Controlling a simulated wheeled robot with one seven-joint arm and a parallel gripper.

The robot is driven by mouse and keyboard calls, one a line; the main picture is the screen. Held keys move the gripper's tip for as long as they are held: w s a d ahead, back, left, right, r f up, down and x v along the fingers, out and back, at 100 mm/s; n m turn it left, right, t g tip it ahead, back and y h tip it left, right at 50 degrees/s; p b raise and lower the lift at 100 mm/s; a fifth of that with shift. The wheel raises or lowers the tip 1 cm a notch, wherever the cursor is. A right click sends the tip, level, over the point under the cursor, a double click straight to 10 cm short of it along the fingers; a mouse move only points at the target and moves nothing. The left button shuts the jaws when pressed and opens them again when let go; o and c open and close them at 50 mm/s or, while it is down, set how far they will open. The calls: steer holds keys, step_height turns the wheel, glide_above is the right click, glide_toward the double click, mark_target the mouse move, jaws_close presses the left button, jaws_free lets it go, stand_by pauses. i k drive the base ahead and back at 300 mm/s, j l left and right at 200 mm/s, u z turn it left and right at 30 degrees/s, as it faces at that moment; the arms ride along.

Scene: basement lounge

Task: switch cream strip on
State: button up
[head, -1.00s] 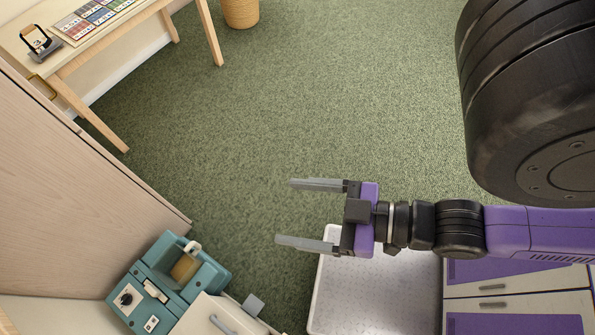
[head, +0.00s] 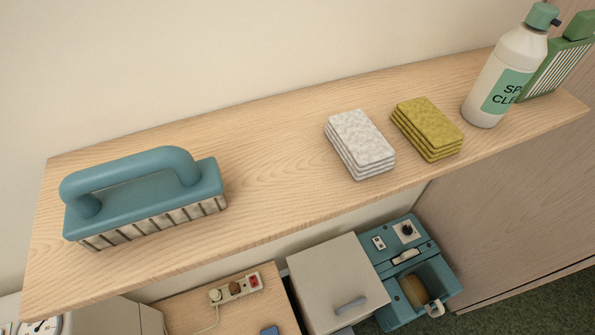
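A cream power strip (head: 236,289) lies on a lower wooden surface (head: 190,312), below the shelf, in the head view. It has a red switch (head: 254,281) at its right end and what look like a pale and a brown plug along it. A pale cord runs down from its left end. Whether the switch is on or off is too small to tell. My gripper is not in view now.
A wooden shelf (head: 270,210) above the strip holds a teal brush (head: 145,195), white pads (head: 360,145), yellow pads (head: 427,129) and a spray bottle (head: 505,75). A pale box (head: 335,280) and a teal machine (head: 410,265) stand right of the strip.

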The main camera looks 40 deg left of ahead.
mark_target(253, 279)
steer(key=k+u, duration=0.35)
steer(key=k+j+u, duration=0.2)
steer(key=u, duration=0.2)
steer(key=k+j+u, duration=0.2)
steer(key=u, duration=0.15)
steer(key=k, duration=0.05)
